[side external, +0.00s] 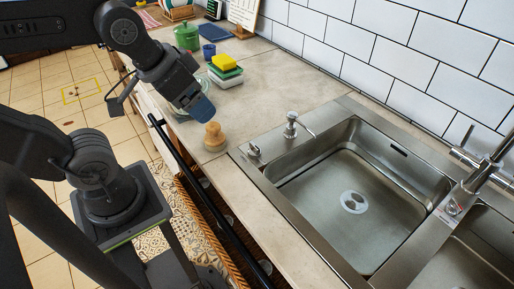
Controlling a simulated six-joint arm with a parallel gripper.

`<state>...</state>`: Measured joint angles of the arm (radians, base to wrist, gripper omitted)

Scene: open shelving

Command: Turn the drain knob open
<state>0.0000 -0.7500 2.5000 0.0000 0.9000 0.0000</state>
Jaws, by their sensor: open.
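The small metal drain knob (254,150) stands on the steel rim at the left front corner of the sink (272,175). My gripper (201,110) is to the left of the knob and higher in the picture, pointing down over the counter's front edge. It is apart from the knob. It is open, though its fingers are small and dark here and the gap between them is hard to make out. The round drain (353,202) lies in the basin floor. How the knob is turned is too small to tell.
A round wooden object (214,138) stands just below my gripper, left of the knob. A soap dispenser (290,126) rises behind the knob. Sponges (225,65), a green pot (187,37) and a blue cup (209,50) are further back. The faucet (480,165) is at right.

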